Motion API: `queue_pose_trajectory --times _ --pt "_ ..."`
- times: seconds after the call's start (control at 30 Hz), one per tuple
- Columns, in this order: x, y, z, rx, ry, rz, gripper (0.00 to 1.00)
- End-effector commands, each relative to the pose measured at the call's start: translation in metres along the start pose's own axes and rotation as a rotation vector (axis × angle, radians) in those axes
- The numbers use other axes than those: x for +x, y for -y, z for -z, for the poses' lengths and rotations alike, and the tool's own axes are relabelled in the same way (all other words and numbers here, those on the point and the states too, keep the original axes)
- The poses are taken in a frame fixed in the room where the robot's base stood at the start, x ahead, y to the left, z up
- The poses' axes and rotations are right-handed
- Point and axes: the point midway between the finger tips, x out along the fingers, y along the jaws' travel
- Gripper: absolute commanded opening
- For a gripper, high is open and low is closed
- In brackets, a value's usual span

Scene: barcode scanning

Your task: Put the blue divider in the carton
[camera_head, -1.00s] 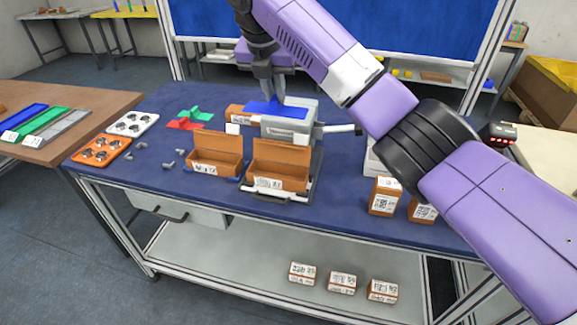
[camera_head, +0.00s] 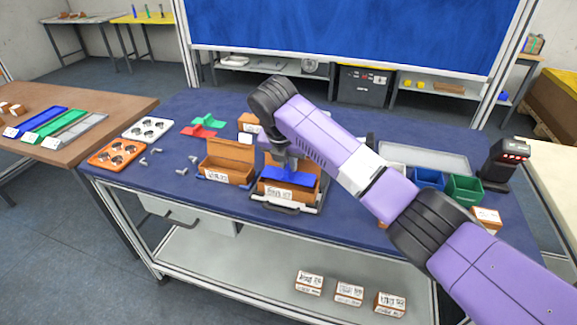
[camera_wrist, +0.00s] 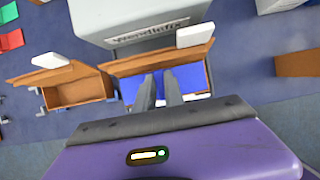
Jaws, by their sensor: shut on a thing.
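The blue divider (camera_head: 290,176) is held by my gripper (camera_head: 287,166) at the mouth of the right-hand open carton (camera_head: 279,193). In the wrist view the blue divider (camera_wrist: 190,77) shows on both sides of my gripper's fingers (camera_wrist: 164,102), within the outline of the carton (camera_wrist: 127,67). My gripper is shut on the divider. How deep the divider sits in the carton cannot be told. The carton stands on a grey tray-like fixture with a handle (camera_head: 285,209), with its lid raised at the back.
Another open brown carton (camera_head: 229,166) stands just left. Red and green dividers (camera_head: 202,127) and small metal parts lie farther left. A grey machine (camera_wrist: 140,18) stands behind the carton. Blue and green bins (camera_head: 463,190) and a scanner (camera_head: 507,163) are at the right.

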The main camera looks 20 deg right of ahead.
Motion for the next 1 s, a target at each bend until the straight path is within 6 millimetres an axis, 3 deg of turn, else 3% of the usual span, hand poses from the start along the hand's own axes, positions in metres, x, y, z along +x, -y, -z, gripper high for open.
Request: queue_pose_trajectory --times 0.13,0.9,0.93,1.0 --pt "0.013 0.000 0.006 0.000 0.000 0.000 0.00" --pt "0.025 0.000 0.010 -0.001 0.001 0.000 0.00" --pt "0.025 0.000 0.010 -0.001 0.001 0.000 0.17" --pt "0.025 0.000 0.011 -0.001 0.001 0.000 0.31"
